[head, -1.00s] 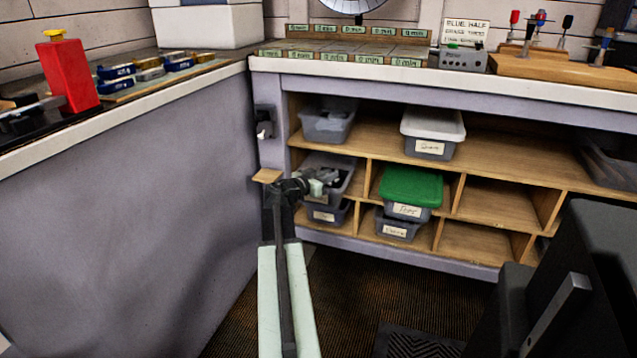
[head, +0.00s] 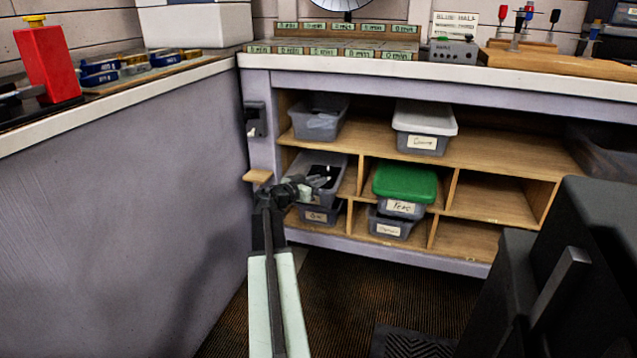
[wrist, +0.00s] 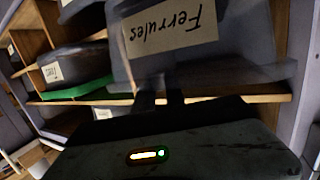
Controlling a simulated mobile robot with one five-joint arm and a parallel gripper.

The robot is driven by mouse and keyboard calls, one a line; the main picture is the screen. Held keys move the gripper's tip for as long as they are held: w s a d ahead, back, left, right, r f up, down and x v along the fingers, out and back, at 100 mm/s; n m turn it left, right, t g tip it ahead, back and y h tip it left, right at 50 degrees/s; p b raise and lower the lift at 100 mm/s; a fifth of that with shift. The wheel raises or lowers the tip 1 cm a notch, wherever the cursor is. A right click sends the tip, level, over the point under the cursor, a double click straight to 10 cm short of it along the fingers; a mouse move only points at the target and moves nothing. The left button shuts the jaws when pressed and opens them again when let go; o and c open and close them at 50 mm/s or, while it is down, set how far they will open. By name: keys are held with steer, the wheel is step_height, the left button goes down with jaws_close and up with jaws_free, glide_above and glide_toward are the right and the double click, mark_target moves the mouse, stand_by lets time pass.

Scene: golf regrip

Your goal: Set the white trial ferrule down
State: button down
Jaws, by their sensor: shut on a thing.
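My gripper (head: 317,181) is at the front of a grey open bin (head: 331,160) in the left shelf compartment. In the wrist view its dark fingers (wrist: 160,98) are close together, in front of a bin labelled "Ferrules" (wrist: 172,32), seen upside down. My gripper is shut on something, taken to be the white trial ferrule. The ferrule cannot be made out clearly between the fingers. A small pale spot shows by the fingertips against the bin in the head view; I cannot tell whether it is the ferrule.
A white-lidded bin (head: 425,117) is on the shelf above. A small wooden ledge (head: 257,176) juts out left of my gripper. Compartments farther right are empty.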

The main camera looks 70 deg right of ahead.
steer(key=shift+f, duration=0.4)
steer(key=c, duration=1.4)
jaws_free()
steer(key=shift+s, duration=0.1)
steer(key=shift+r, duration=0.3)
steer(key=shift+r+p, duration=0.7)
steer(key=shift+p, duration=0.05)
steer(key=v, duration=0.8)
steer(key=p+v, duration=0.1)
steer(key=v, duration=0.3)
steer(key=shift+f, duration=0.4)
